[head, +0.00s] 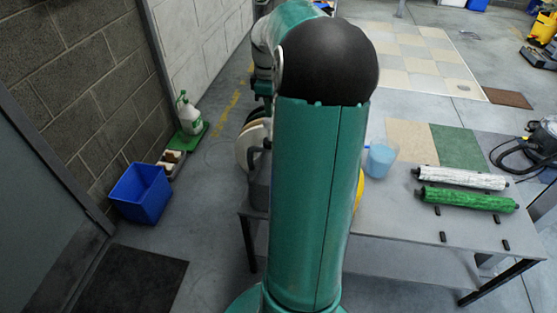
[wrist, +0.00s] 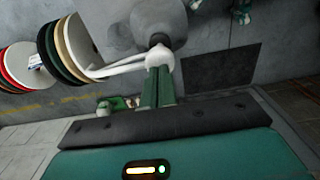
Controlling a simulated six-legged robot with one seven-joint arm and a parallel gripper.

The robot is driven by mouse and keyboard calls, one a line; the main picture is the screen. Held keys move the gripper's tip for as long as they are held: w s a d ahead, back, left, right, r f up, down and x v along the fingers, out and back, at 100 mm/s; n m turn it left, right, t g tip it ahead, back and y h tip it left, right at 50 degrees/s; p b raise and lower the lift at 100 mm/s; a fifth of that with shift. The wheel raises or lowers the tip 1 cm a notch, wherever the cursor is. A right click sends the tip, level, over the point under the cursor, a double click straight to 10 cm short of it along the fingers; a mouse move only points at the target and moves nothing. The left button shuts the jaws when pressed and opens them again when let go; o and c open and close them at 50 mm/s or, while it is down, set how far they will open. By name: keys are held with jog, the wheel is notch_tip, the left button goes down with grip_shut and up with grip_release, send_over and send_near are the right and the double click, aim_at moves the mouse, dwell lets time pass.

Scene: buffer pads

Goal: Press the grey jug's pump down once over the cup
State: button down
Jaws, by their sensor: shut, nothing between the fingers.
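The grey jug (wrist: 158,16) is at the top of the wrist view, with a black collar. Its white pump head (wrist: 160,58) has a long spout pointing left. My gripper (wrist: 158,72) is shut and empty, its green fingers ending right at the pump head; I cannot tell whether they touch it. In the head view my arm hides the gripper and most of the jug; a dark grey body (head: 258,190) beside the arm seems to be part of it. A translucent cup with blue in it (head: 380,160) stands on the table, right of my arm. No cup is clear in the wrist view.
Round pads (wrist: 73,50) stand left of the jug. Two rollers, white (head: 460,178) and green (head: 466,199), lie on the table (head: 400,215). A white bottle with a green pump (head: 188,113) and a blue bin (head: 141,192) are on the floor at left.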

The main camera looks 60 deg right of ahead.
aim_at(270, 120)
jog(key=shift+f, duration=0.15)
jog(key=shift+f, duration=2.15)
jog(key=shift+r, duration=2.3)
jog(key=shift+r, duration=2.55)
